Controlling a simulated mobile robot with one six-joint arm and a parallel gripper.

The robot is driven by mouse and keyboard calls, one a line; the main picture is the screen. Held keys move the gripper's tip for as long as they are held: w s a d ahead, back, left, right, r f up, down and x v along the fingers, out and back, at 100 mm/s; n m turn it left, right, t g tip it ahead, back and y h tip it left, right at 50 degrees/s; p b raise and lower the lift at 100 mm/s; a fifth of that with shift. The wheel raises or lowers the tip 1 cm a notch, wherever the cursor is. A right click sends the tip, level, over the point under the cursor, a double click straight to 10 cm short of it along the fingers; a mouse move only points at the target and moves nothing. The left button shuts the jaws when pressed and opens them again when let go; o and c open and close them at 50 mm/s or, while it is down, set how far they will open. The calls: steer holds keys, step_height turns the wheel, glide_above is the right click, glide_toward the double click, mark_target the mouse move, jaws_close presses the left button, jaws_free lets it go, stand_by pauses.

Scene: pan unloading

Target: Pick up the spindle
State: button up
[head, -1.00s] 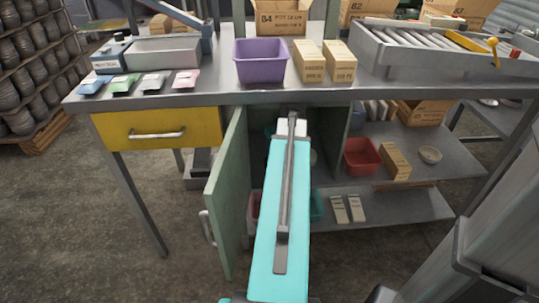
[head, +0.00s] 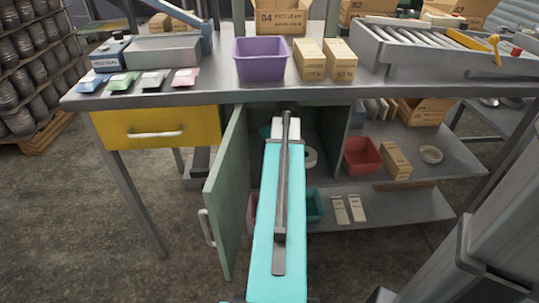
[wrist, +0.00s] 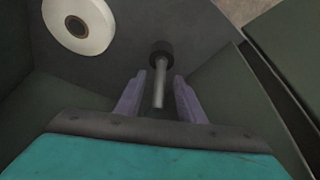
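The spindle (wrist: 158,94) shows in the wrist view as a pale grey rod with a dark round collar at its far end. My gripper (wrist: 160,76) is open, with one purple finger on each side of the rod. Gaps show between the rod and both fingers, and nothing is gripped. In the head view my turquoise arm reaches into the open green cabinet under the bench. It hides the spindle and the fingers there.
A white roll (wrist: 78,25) lies at the upper left in the wrist view, beside the spindle. The cabinet door (head: 226,195) stands open left of my arm. A red bin (head: 362,156) is on the shelf to the right. A teal bin (head: 315,205) sits lower down.

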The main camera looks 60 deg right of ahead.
steer(key=shift+x, duration=1.35)
jaws_close()
